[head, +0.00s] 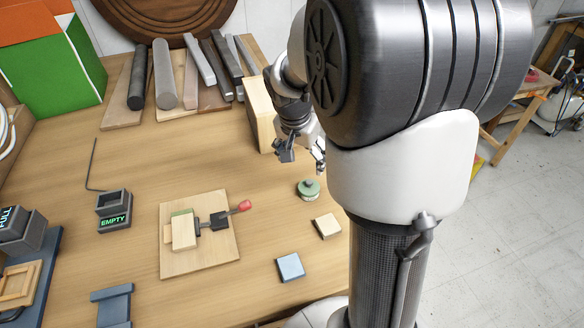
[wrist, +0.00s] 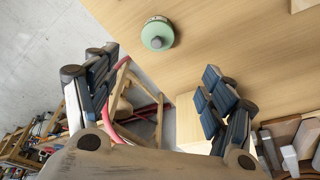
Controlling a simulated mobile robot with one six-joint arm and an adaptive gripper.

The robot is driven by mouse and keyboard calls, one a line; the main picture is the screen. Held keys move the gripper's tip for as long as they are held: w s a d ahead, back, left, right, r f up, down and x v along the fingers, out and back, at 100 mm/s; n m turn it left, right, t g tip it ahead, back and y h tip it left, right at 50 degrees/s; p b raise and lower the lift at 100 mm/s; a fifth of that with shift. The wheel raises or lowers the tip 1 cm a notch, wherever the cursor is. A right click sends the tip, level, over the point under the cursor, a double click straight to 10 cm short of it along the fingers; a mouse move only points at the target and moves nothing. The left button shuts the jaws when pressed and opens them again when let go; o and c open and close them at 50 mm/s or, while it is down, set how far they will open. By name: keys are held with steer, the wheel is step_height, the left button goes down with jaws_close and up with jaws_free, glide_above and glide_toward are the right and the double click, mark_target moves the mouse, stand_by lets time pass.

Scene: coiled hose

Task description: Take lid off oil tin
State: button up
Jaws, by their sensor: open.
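A small round tin with a green lid and a darker knob (head: 309,188) stands on the wooden table near its right side. In the wrist view the green lid (wrist: 154,29) shows from above with the grey knob on it; a pale rim shows at its edge. My gripper (head: 302,158) is above the table, behind the tin and apart from it. In the wrist view my gripper (wrist: 163,68) has its two fingers spread wide with nothing between them. The lid appears beyond the fingertips. The tin's body is mostly hidden under the lid.
A light wooden block (head: 327,226) and a blue square block (head: 290,267) lie in front of the tin. A clamp with a red handle (head: 240,207) is on a board to the left. A tall wooden block (head: 259,112) stands close behind my gripper.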

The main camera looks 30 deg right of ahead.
steer(key=b, duration=0.2)
glide_above(309, 183)
steer(key=a, duration=0.2)
step_height(309, 183, down, 9)
steer(key=shift+s+d+r, duration=0.15)
steer(key=x, duration=0.1)
steer(key=b+x, duration=0.1)
steer(key=x, duration=0.1)
steer(key=b+x, duration=0.1)
steer(key=shift+s+d+f, duration=0.2)
steer(key=shift+f, duration=0.05)
steer(key=shift+w+d+f, duration=0.15)
steer(key=shift+f, duration=0.2)
steer(key=shift+c, duration=0.2)
steer(key=c, duration=0.9)
